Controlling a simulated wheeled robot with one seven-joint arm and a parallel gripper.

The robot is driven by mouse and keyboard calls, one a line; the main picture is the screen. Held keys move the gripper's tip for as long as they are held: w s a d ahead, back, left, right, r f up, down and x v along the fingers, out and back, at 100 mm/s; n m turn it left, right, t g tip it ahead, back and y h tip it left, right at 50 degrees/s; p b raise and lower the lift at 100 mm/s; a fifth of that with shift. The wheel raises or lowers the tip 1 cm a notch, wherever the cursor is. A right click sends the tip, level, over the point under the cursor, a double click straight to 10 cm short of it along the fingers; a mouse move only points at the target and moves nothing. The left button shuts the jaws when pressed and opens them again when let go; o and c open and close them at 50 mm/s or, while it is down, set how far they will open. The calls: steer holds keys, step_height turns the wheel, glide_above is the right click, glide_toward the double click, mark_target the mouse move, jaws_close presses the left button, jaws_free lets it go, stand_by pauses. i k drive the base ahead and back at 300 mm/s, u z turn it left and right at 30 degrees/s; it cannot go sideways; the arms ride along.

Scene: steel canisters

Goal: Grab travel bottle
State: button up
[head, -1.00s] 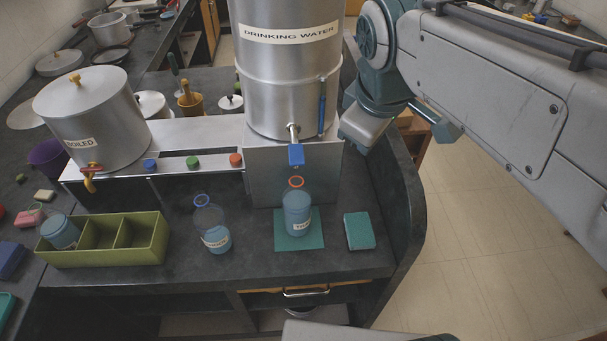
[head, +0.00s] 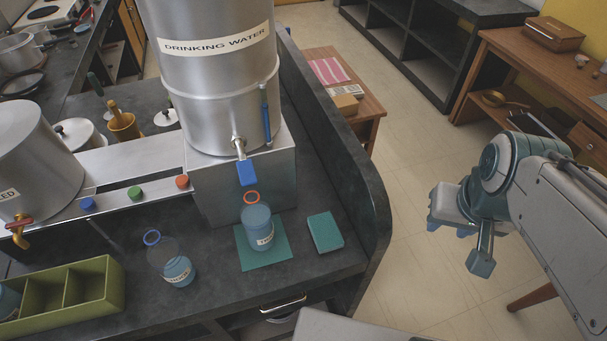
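Two clear bottles stand upright on the dark counter. One bottle with an orange neck ring (head: 259,229) stands on a green mat (head: 265,251) beneath the blue-handled tap; it looks mostly filled with blue. The other bottle, with a blue neck ring (head: 175,264), stands to its left, with blue only in its lower part. Both labels are too small to read surely, so I cannot tell which is the travel bottle.
The tall drinking water canister (head: 212,75) stands behind the orange-ringed bottle. A green block (head: 325,232) lies right of the mat. A raised dark side wall (head: 372,215) edges the counter. An olive divided box (head: 112,290) is at left. Open floor lies right.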

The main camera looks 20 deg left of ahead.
mark_target(255, 218)
steer(key=z, duration=0.65)
steer(key=k, duration=1.35)
steer(key=u, duration=1.6)
steer(key=i, duration=0.5)
steer(key=u, duration=0.1)
